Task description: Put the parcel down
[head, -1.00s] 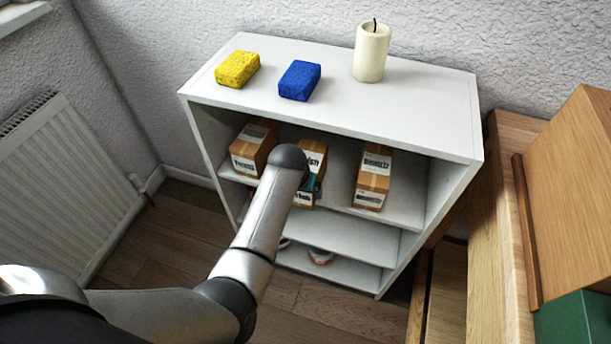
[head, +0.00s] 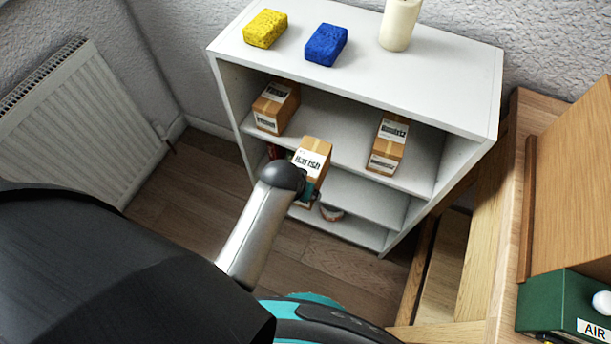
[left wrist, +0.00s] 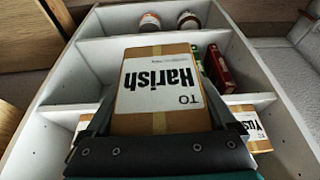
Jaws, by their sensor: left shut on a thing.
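My left gripper (head: 308,192) is shut on a brown cardboard parcel (head: 313,154) with a white label reading "Harish". In the head view the parcel is in front of the white shelf unit (head: 290,72), between two other parcels, and my arm hides part of the gripper. In the left wrist view the parcel (left wrist: 158,85) sits between the two dark fingers (left wrist: 158,125), its label facing the camera. My right gripper is in neither view.
Parcels stand on the upper shelf at left (head: 275,106) and right (head: 388,145). A yellow sponge (head: 265,29), a blue sponge (head: 326,45) and a candle (head: 399,24) are on top. A wooden table (head: 503,225) is at right, a radiator (head: 75,120) at left.

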